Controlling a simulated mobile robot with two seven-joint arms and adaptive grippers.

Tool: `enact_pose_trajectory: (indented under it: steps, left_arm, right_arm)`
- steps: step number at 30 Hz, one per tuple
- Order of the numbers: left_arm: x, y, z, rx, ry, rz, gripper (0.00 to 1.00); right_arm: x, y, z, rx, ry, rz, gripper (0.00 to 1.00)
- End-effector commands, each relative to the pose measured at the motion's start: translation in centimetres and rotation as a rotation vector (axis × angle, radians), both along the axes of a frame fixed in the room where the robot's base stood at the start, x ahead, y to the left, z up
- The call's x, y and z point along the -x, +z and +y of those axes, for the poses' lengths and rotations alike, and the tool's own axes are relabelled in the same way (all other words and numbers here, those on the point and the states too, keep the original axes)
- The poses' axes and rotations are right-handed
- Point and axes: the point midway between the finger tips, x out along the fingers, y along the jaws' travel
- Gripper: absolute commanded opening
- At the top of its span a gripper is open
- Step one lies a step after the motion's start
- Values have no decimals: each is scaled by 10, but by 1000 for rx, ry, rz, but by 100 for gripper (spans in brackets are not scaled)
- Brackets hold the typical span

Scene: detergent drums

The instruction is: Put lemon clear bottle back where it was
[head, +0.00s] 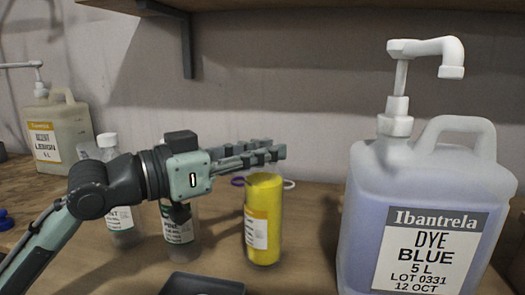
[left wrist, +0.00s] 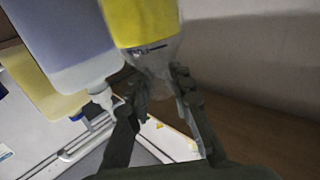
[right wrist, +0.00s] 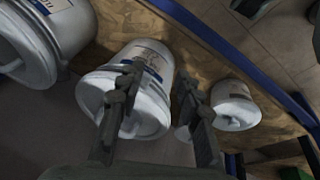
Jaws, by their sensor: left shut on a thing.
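The lemon clear bottle (head: 263,215), yellow with a white label, is upright over the wooden bench in the head view. I cannot tell whether its base touches the bench. My left gripper (head: 262,154) comes in from the left, level, at the bottle's top. In the left wrist view the fingers (left wrist: 160,88) are shut on the clear neck of the yellow bottle (left wrist: 142,22). The fingers hide the bottle's top in the head view. My right gripper (right wrist: 158,88) is open and empty in its wrist view, above a white drum (right wrist: 135,105).
A large blue dye jug with a pump (head: 425,205) stands close on the right. Clear bottles (head: 180,222) stand to the left, partly behind my left arm. A yellowish jug (head: 55,135) is at the back left. A dark tray (head: 205,284) lies in front. A shelf hangs above.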

Motion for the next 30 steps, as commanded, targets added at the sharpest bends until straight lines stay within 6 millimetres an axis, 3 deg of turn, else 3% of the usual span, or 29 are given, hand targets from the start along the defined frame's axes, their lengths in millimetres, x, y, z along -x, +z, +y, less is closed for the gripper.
enact_pose_trajectory:
  steps: [4,5,9,20,25,30]
  left_arm:
    - [0,-2,0,3,0,-3,0]
    - [0,-3,0,0,0,0,24]
    - [0,-3,0,0,0,0,41]
    - [0,2,0,1,0,-1,42]
    - [12,-2,21,-3,4,-1,42]
    - [34,-3,52,-6,5,0,42]
  right_arm:
    - [3,-3,0,1,-1,8,35]
    - [3,-2,0,1,-2,8,35]
    - [4,-1,1,-2,-4,7,35]
    - [3,1,4,-10,-7,1,35]
    - [4,-5,3,-7,-9,9,35]
    - [7,19,1,6,-6,-9,35]
